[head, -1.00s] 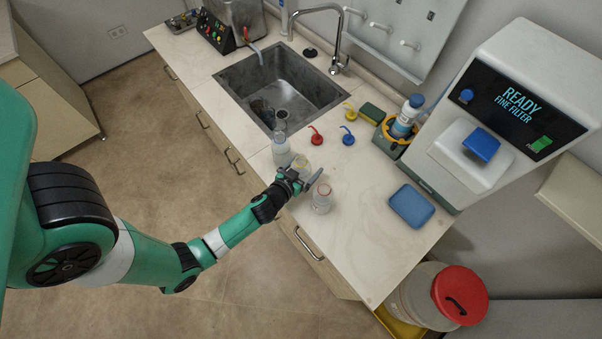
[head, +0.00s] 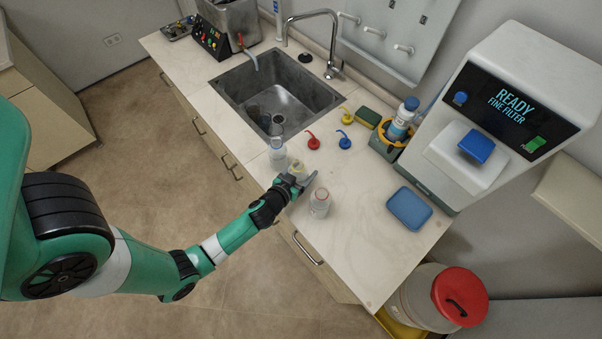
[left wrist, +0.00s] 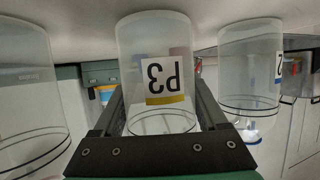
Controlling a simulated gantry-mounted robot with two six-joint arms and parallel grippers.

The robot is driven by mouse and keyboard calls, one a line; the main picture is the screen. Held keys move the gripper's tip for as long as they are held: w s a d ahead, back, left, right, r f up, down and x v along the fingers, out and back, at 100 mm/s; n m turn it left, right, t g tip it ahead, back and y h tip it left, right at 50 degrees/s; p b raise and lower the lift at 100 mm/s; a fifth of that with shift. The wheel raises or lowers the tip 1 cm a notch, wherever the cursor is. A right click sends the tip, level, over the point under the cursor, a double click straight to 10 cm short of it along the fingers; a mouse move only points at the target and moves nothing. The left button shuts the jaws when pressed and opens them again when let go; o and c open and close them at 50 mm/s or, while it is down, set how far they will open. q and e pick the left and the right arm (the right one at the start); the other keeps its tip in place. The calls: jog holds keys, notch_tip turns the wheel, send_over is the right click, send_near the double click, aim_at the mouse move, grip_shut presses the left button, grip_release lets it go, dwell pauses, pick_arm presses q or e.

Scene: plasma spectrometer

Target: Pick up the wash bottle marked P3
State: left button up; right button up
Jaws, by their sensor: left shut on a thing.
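The wash bottle marked P3 (left wrist: 155,55) is a clear, open-topped-looking container with a white label and a yellow stripe, upside down in the left wrist view. My left gripper (left wrist: 160,108) is shut on it, one dark finger along each side. In the head view, the left gripper (head: 301,182) is at the counter's front edge, and the P3 bottle (head: 297,168) shows just behind it, partly hidden. I cannot tell whether the bottle touches the counter. My right gripper is not in view.
Similar bottles stand close on both sides, one nearer the sink (head: 277,152) and one to the right (head: 320,204). Red (head: 313,141), blue (head: 345,141) and yellow (head: 345,116) spouted caps lie behind. A blue tray (head: 409,208) lies right, before the spectrometer (head: 500,110).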

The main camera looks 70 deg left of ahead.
aim_at(299, 177)
pick_arm(q)
notch_tip(299, 177, up, 3)
jog(key=shift+r+p, duration=0.15)
jog(key=shift+p, duration=0.75)
jog(key=s+d+r, duration=0.1)
jog(key=r, duration=0.1)
jog(key=s+d+r, duration=0.1)
jog(key=d+r, duration=0.1)
jog(key=s+d+r+p, duration=0.1)
jog(key=r, duration=0.1)
jog(key=shift+d, duration=0.2)
jog(key=s+d+r+p, duration=0.3)
jog(key=s+d+p, duration=0.1)
jog(key=d, duration=0.3)
jog(key=shift+s+r, duration=0.35)
jog(key=shift+s, duration=0.15)
